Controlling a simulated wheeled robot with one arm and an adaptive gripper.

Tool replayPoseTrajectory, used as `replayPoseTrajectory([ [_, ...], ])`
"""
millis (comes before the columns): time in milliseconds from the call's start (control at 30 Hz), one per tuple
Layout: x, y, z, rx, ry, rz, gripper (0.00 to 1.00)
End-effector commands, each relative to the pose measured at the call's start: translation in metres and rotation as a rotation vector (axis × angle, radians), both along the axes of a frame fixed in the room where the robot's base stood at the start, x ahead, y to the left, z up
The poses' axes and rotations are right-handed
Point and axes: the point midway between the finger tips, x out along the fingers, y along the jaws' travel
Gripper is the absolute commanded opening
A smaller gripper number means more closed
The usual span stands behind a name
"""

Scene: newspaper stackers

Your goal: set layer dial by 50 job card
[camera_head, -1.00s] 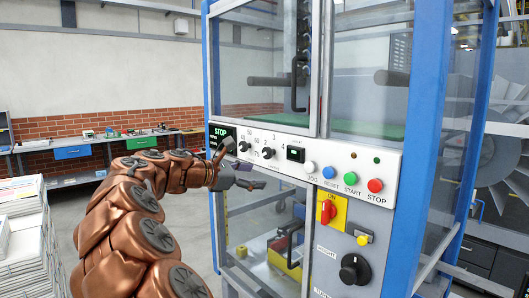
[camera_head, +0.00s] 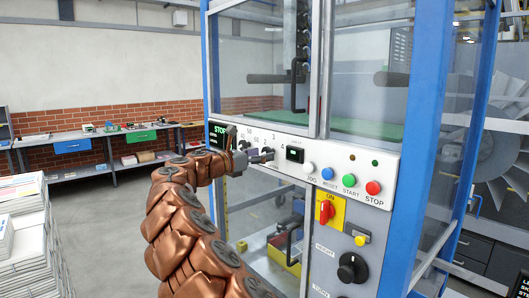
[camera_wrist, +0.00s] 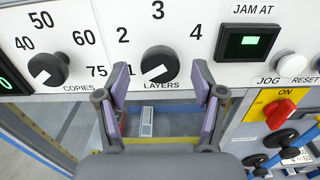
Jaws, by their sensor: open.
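The layers dial (camera_wrist: 158,62) is a round black knob with a white pointer mark on the white panel. Its mark faces the lower left, towards the 1; the numbers 2, 3 and 4 run round above it. My gripper (camera_wrist: 160,84) is open, its two purple-grey fingers standing left and right of the dial, just below it in the picture. I cannot tell whether they touch it. In the head view my gripper (camera_head: 260,158) is at the panel and partly covers the dials. I cannot make out a job card.
The copies dial (camera_wrist: 48,68) sits close to the left. The JAM AT display (camera_wrist: 247,42) is to the right. Jog (camera_head: 309,168), reset (camera_head: 328,172), start (camera_head: 349,180) and stop (camera_head: 373,188) buttons and a red switch (camera_head: 326,210) lie further right. Paper stacks (camera_head: 25,250) stand left.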

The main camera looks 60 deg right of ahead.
Motion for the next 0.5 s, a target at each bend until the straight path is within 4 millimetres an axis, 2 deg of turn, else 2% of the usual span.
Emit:
replayPoseTrajectory([
  [200,-0.004,-0.014,0.001,0.0,0.0,0.0,0.68],
  [500,-0.005,-0.017,0.0,0.0,0.0,0.0,0.68],
])
